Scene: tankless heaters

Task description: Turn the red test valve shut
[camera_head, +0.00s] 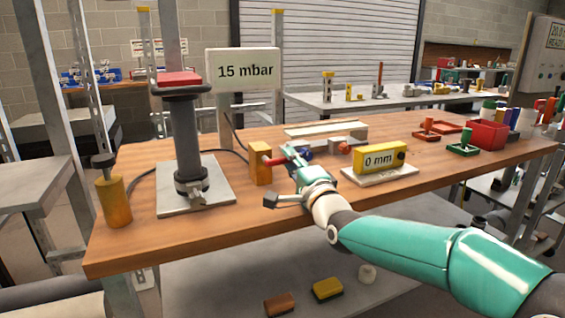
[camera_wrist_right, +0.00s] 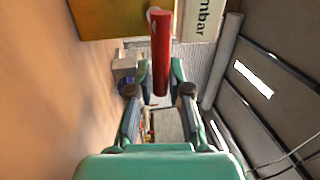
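The red test valve handle (camera_head: 274,161) is a short red bar that sticks out to the right from an orange-yellow block (camera_head: 260,165) on the wooden bench. My right gripper (camera_head: 280,177) is at the handle's free end, with its fingers spread apart. In the right wrist view the red handle (camera_wrist_right: 161,48) points toward the gripper and its end lies between the open fingers (camera_wrist_right: 159,90). Whether a finger touches it I cannot tell. My left gripper is not in view.
A dark pump-like column (camera_head: 187,135) on a pale plate stands left of the valve, with a "15 mbar" sign (camera_head: 243,70) behind. Red bins (camera_head: 487,134) stand farther right.

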